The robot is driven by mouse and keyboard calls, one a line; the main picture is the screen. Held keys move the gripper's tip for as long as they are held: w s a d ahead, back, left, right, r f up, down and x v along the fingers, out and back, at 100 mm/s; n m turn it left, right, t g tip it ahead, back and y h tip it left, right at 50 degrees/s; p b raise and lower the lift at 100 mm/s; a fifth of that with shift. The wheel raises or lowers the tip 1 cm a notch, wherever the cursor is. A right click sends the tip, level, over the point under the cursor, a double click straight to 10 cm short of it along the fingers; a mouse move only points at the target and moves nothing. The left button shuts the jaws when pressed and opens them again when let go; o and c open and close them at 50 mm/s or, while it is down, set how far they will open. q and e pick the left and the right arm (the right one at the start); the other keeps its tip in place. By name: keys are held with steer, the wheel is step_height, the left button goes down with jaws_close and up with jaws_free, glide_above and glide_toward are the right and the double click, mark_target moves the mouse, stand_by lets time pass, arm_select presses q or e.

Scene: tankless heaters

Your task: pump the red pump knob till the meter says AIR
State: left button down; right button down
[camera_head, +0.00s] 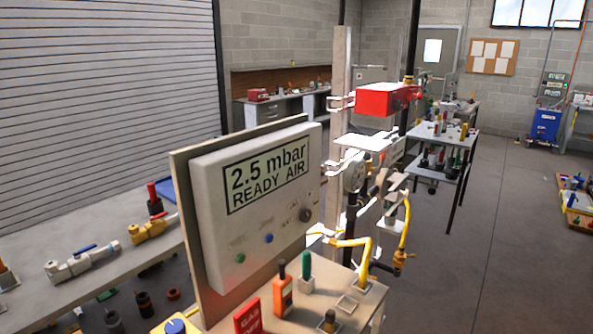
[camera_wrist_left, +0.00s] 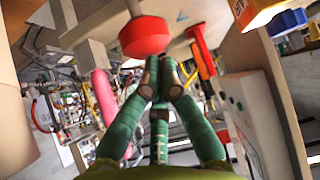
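The meter (camera_head: 255,190) is a white box on an upright board in the head view. Its screen reads "2.5 mbar READY AIR". A round red knob (camera_wrist_left: 144,38) hangs large at the top of the left wrist view and looks like the pump knob; I cannot make it out in the head view. My left gripper (camera_wrist_left: 160,84) has green fingers whose tips are close together, with no object seen between them. The tips are right beside the knob in the picture; I cannot tell whether they touch it. Neither gripper shows in the head view.
A bench with valve fittings (camera_head: 85,260) lies at the left. An orange device (camera_head: 282,296), a red GAS tag (camera_head: 248,318) and yellow hoses (camera_head: 362,250) crowd the meter's front. A red box (camera_head: 388,98) is behind.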

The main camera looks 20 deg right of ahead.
arm_select(q)
steer(key=shift+r+p, duration=3)
steer(key=shift+r, duration=0.05)
steer(key=shift+f, duration=0.1)
